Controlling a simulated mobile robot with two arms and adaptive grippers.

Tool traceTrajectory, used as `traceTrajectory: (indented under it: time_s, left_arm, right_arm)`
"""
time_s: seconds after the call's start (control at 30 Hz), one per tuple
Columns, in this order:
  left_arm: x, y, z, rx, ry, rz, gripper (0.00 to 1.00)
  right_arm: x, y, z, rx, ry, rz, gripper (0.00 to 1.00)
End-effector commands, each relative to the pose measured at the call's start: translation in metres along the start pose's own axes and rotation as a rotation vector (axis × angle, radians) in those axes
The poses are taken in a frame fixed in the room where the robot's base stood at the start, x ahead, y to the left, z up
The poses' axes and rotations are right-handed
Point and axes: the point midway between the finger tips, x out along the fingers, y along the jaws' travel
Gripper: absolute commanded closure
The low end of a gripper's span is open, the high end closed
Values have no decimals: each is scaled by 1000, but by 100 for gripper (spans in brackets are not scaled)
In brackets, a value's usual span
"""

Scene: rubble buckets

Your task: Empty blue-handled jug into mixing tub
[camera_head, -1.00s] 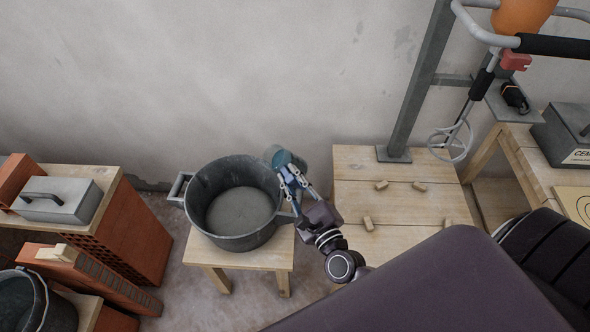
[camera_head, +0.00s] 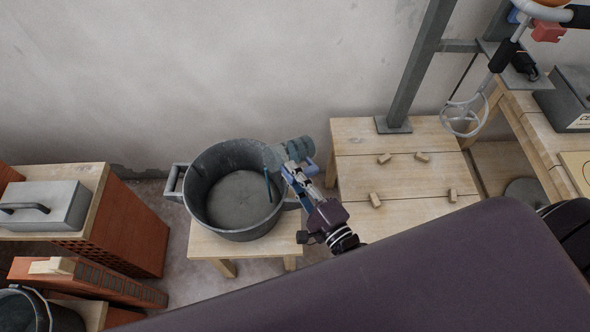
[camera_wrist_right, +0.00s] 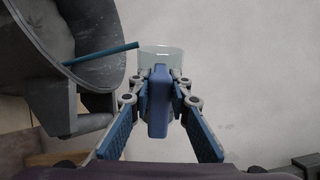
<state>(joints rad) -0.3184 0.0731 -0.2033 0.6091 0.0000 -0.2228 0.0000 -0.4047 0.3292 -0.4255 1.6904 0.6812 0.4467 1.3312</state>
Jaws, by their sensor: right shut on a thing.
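The dark grey mixing tub (camera_head: 205,205) stands on a small wooden stool, with a grey surface inside. The clear, bluish jug (camera_head: 296,149) is tilted over the tub's right rim with its mouth toward the tub. A thin blue streak (camera_head: 267,186), looking like a stream of water, drops from the jug's mouth into the tub. My right gripper (camera_head: 291,173) is shut on the jug's blue handle (camera_wrist_right: 160,100). In the right wrist view the jug (camera_wrist_right: 160,58) is partly hidden behind the handle, with the tub (camera_wrist_right: 105,35) at left. My left gripper is not in view.
The wooden stool (camera_head: 210,246) carries the tub. A low wooden table (camera_head: 400,180) with several small blocks stands to the right, below a steel post (camera_head: 415,70). Bricks and a grey lidded box (camera_head: 50,203) are at left, a black bucket (camera_head: 30,312) at lower left.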

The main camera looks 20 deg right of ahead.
Motion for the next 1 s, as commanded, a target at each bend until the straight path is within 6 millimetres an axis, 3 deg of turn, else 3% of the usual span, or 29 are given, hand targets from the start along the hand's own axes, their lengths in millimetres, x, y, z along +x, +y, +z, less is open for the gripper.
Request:
traceTrajectory:
  time_s: [0.2,0.3,0.6,1.0]
  left_arm:
    - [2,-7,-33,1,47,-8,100]
    - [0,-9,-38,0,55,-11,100]
    - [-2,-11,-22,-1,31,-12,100]
    - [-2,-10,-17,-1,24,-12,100]
  right_arm:
    - [0,11,2,-176,2,-1,100]
    - [0,16,4,-281,2,0,100]
    - [0,23,9,-449,1,-1,100]
    - [0,24,9,-461,1,-1,100]
